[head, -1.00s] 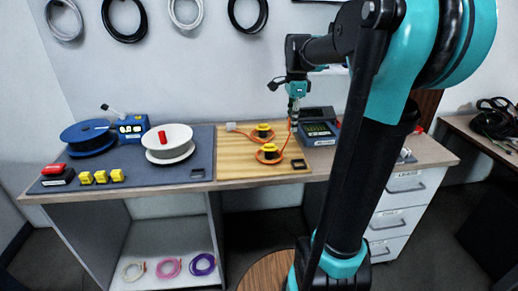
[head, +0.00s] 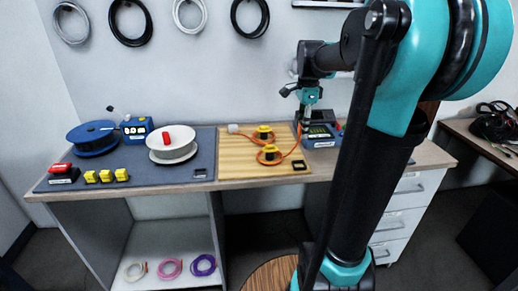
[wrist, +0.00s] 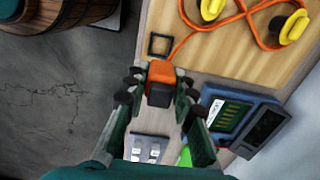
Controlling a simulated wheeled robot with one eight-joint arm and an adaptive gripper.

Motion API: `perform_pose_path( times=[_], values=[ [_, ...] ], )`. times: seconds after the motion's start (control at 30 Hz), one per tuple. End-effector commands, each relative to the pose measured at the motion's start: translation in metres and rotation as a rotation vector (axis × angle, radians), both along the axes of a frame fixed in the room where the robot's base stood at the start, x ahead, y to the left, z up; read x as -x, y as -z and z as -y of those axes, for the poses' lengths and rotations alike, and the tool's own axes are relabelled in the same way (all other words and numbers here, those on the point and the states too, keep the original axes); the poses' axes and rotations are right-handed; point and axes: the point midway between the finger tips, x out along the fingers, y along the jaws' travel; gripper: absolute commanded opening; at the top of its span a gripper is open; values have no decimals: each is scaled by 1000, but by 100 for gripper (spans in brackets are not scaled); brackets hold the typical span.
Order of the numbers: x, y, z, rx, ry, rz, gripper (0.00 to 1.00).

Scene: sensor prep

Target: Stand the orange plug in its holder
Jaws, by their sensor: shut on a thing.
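My gripper (wrist: 160,90) is shut on the orange plug (wrist: 160,74), whose lower part is dark. An orange cable (wrist: 208,22) runs from the plug to the yellow pegs. The black square holder (wrist: 160,44) lies on the wooden board, just beyond the plug in the wrist view; no plug stands in it. In the head view my gripper (head: 306,122) hangs above the right of the board, behind and right of the holder (head: 299,165). The plug is hard to make out there.
Two yellow pegs (head: 268,152) with cable wound around them stand on the wooden board (head: 237,172). A blue device with a screen (wrist: 236,120) is close at the gripper's right. Spools and yellow blocks (head: 106,176) sit on the grey mat (head: 150,180) at left.

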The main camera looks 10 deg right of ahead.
Motion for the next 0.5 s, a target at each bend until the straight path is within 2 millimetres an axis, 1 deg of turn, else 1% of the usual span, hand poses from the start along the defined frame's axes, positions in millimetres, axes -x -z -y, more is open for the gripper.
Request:
perform_pose_path(
  times=[0.17,0.5],
  values=[
    [0,3,0,0,0,0,0],
    [0,19,0,0,0,0,0]
  ],
)
